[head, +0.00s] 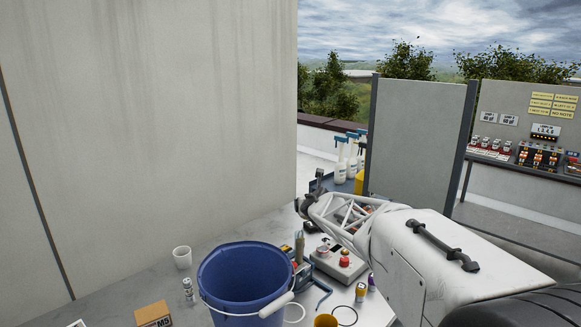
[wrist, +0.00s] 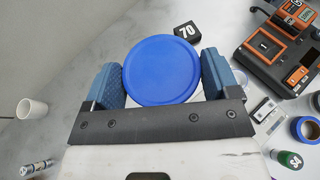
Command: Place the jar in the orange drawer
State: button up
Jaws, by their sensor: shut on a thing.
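The jar shows as a round blue lid (wrist: 162,70) in the wrist view, with its body hidden beneath the lid. My gripper (wrist: 161,72) is shut on it, with one blue padded finger on each side of the lid. In the head view my white arm reaches in from the right over the table, and I cannot make out the jar there. I cannot pick out an orange drawer in either view.
A blue bucket (head: 243,279) stands at the table's front, near a white cup (head: 182,257) and a cardboard box (head: 153,314).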

jog(key=d+m+h, duration=0.1)
jog(key=d, duration=1)
jog(key=shift+w+d+m+h, duration=0.3)
jog(key=shift+w+d+h, duration=0.05)
jog(key=shift+d+h, duration=0.05)
jog(key=shift+r, duration=0.15)
dwell(1.2)
notch_tip(320, 180, up, 10)
jog(key=shift+f, duration=0.1)
jog(key=s+a+r, duration=0.1)
jog(key=s+a, duration=0.5)
jog(key=a, duration=0.4)
jog(key=s+a+r+n+y, duration=0.1)
jog(key=s+a, duration=0.5)
jog(key=a, duration=0.4)
jog(key=s+a+r, duration=0.1)
jog(key=s+a, duration=0.5)
jog(key=a, duration=0.4)
jog(key=s+a+f, duration=0.1)
jog(key=s+a, duration=0.3)
jog(key=s, duration=0.5)
jog(key=s+a+n+y, duration=0.1)
jog(key=s+a, duration=0.3)
jog(key=s, duration=0.6)
jog(key=s+a+f, duration=0.1)
jog(key=s+a, duration=0.3)
jog(key=s, duration=0.5)
notch_tip(320, 180, down, 20)
jog(key=shift+d+f, duration=0.1)
jog(key=shift+d, duration=0.05)
